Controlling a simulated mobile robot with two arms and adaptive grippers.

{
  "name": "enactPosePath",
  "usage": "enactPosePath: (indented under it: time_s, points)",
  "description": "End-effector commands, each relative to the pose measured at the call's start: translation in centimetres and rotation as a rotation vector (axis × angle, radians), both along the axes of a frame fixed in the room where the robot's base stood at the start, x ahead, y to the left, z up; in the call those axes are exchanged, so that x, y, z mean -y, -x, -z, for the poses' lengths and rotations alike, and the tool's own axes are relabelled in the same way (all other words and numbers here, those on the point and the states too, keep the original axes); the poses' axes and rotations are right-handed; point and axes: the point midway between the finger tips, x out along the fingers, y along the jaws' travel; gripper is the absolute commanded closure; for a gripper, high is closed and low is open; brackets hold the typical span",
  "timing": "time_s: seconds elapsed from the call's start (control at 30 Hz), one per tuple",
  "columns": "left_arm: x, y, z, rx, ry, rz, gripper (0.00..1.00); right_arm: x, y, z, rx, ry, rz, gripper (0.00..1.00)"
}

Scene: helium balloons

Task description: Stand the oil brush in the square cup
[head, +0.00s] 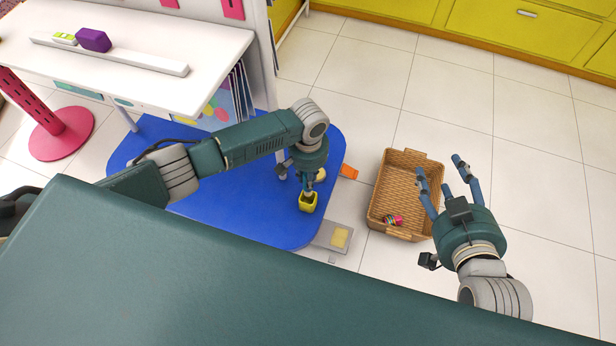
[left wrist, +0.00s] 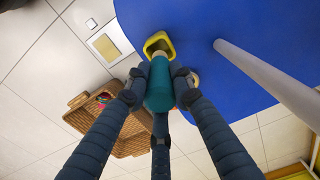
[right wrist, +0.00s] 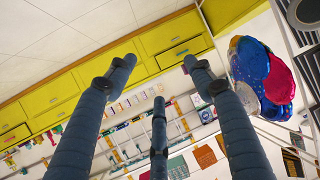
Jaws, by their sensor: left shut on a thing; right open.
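My left gripper (head: 309,181) is shut on the teal oil brush (left wrist: 160,84), which also shows as a small teal piece between its fingers in the head view. The yellow square cup (head: 308,203) stands on the blue surface near its front right edge, right under the left gripper. In the left wrist view the cup's opening (left wrist: 158,42) lies just beyond the brush's far end. That end is partly hidden, so I cannot tell whether it is inside the cup. My right gripper (head: 440,167) is open and empty beside the basket.
A wicker basket (head: 375,216) with a colourful striped ball (head: 393,220) is on the tiled floor. A grey plate with a yellow pad (head: 339,238) and an orange piece (head: 348,171) lie by the blue surface (head: 230,222). A white table (head: 150,38) stands at left. Balloons (right wrist: 262,75) float near the right gripper.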

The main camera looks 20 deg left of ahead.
Motion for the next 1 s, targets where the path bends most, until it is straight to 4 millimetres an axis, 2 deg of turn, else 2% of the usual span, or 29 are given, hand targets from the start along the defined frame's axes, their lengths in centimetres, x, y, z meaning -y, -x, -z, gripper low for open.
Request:
enactPosePath:
  time_s: [1.0]
  points:
    - [0.0,0.0,0.0,0.000,0.000,0.000,1.00,0.7,1.2,1.9,-0.095,0.026,0.008,0.47]
